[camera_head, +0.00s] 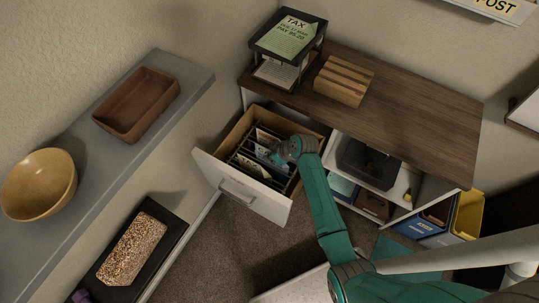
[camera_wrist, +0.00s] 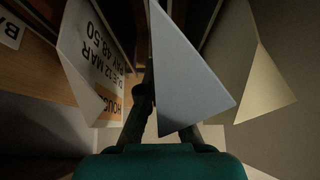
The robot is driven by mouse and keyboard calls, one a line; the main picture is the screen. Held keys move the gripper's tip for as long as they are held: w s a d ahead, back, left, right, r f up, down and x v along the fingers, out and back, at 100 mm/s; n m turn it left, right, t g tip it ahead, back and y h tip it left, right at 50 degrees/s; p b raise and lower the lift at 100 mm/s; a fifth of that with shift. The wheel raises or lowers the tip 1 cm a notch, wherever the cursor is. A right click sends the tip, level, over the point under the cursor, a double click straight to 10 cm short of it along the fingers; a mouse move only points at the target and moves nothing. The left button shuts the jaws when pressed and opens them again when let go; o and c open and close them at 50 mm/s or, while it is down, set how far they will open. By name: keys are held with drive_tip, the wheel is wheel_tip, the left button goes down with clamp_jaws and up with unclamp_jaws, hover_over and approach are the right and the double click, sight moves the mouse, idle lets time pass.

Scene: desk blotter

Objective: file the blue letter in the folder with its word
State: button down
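The blue letter (camera_wrist: 190,75) is a plain pale blue sheet, standing tilted between the fingers of my gripper (camera_wrist: 155,85) in the wrist view. The left finger meets its edge; the letter hides most of the right finger, and the grip looks closed on it. In the head view, my gripper (camera_head: 275,156) is down at the open drawer (camera_head: 238,188), over the file folders (camera_head: 258,166). The folder words are too small to read there. No word shows on the visible face of the blue letter.
In the wrist view, a white bill (camera_wrist: 95,60) with orange and black print stands left, and a cream sheet (camera_wrist: 265,85) right. A tiered tray (camera_head: 290,40) with a TAX letter and a wooden rack (camera_head: 343,80) stand on the cabinet top (camera_head: 420,110). A grey shelf (camera_head: 80,185) is left.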

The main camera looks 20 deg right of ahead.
drive_tip(key=c, duration=1.2)
unclamp_jaws()
drive_tip(key=shift+c, duration=0.2)
drive_tip(key=v, duration=1.2)
